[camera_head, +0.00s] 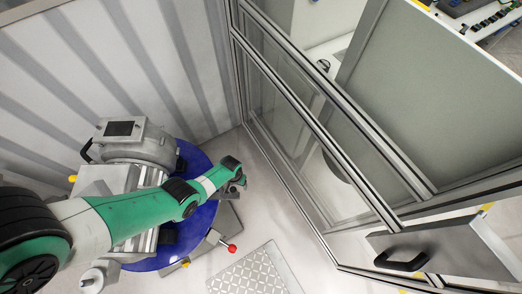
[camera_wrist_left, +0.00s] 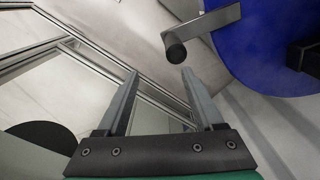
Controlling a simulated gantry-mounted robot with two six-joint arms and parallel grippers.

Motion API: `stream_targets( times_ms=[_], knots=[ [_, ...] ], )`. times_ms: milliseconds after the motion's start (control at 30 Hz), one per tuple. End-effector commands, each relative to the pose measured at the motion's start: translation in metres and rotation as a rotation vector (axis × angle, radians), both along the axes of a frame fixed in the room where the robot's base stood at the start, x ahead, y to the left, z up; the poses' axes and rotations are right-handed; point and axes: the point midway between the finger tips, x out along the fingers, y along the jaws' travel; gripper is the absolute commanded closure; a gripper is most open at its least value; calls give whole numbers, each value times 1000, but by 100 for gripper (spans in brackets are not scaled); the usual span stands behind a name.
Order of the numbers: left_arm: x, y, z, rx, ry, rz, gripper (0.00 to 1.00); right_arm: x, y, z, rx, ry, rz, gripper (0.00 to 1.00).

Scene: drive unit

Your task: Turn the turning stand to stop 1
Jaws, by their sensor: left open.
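The turning stand has a blue round plate (camera_head: 200,217) at the left of the head view, partly hidden under my left arm. A grey drive unit (camera_head: 140,139) with a dark panel sits on it. A lever with a red knob (camera_head: 232,248) sticks out at the stand's front right. My left gripper (camera_head: 241,181) is by the plate's right edge, open and empty. In the left wrist view, its two fingers (camera_wrist_left: 159,72) point toward a grey bar with a dark round end (camera_wrist_left: 175,50). The blue plate (camera_wrist_left: 265,45) is right of it. My right gripper is not visible.
A framed glass enclosure (camera_head: 320,130) stands to the right of the stand. A grey panel with a black handle (camera_head: 402,262) is at lower right. A ribbed wall (camera_head: 130,60) is behind. A patterned floor plate (camera_head: 254,275) lies in front on open floor.

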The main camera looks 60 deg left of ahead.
Motion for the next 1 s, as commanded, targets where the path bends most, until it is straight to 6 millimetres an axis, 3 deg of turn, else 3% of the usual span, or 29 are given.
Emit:
stream_targets(
  times_ms=[33, 67, 300, 467, 800, 1000],
  knots=[
    [-8, 3, -16, -3, 8, 19, 31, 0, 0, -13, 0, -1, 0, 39],
    [-11, 4, -19, -5, 10, 25, 31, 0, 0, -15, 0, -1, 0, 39],
    [-11, 8, -20, -4, 9, 36, 31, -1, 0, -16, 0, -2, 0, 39],
    [-11, 7, -35, -3, 8, 36, 31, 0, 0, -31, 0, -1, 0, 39],
    [-10, 7, -104, -3, 7, 35, 31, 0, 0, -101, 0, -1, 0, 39],
    [-10, 8, -131, -3, 7, 35, 31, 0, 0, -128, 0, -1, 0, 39]
  ],
)
